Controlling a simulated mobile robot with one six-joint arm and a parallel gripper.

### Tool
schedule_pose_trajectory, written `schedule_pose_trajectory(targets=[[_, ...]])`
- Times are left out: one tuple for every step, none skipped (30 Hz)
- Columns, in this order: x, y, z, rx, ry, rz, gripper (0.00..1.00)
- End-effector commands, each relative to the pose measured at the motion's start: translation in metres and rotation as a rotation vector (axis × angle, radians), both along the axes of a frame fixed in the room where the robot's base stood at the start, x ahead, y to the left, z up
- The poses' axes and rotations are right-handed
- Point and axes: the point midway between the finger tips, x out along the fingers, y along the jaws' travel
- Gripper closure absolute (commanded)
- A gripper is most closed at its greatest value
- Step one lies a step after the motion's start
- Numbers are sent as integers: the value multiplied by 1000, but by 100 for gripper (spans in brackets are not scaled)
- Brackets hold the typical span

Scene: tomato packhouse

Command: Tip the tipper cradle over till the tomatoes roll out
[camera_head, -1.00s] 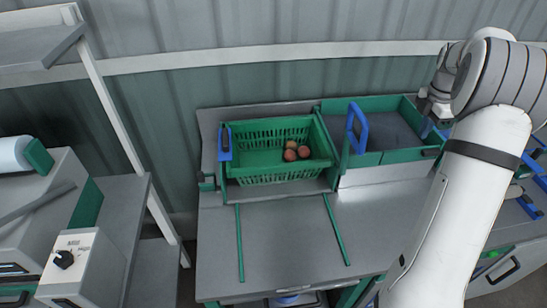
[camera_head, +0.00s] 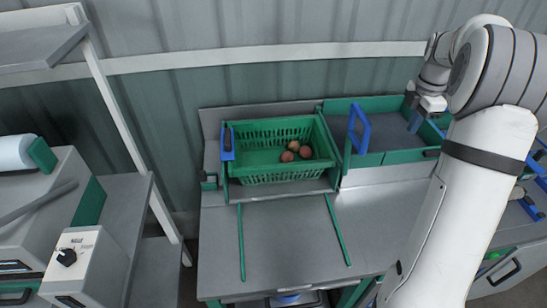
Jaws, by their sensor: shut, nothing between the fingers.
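A green slatted crate (camera_head: 259,137) sits level in the tipper cradle (camera_head: 333,150), whose green side stands at the crate's right. Three reddish tomatoes (camera_head: 305,152) lie together at the crate's right end. A blue loop handle (camera_head: 359,129) stands up at the cradle's right side, and a blue upright piece (camera_head: 228,142) stands at its left.
The shallow green-walled tray (camera_head: 377,158) with a grey floor adjoins the cradle on the right. Two thin green rails (camera_head: 337,229) lie on the clear grey bench top (camera_head: 285,235) in front. A machine with a black knob (camera_head: 66,257) stands at left. A corrugated wall is behind.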

Motion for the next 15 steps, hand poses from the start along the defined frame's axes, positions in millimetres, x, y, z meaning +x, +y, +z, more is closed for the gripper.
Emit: schedule_pose_trajectory(targets=[[0, 3, 2, 0, 0, 1, 100], [-1, 5, 3, 0, 0, 1, 100], [-1, 7, 4, 0, 0, 1, 100], [-1, 9, 5, 0, 0, 1, 100], [-2, 10, 6, 0, 0, 1, 100], [-2, 12, 7, 0, 0, 1, 100], [-3, 14, 8, 0, 0, 1, 100], [-3, 15, 9, 0, 0, 1, 100], [-3, 17, 10, 0, 0, 1, 100], [-4, 19, 10, 0, 0, 1, 100], [-4, 20, 11, 0, 0, 1, 100], [-4, 23, 12, 0, 0, 1, 100], [-5, 24, 13, 0, 0, 1, 100], [-5, 26, 14, 0, 0, 1, 100], [-5, 28, 15, 0, 0, 1, 100]])
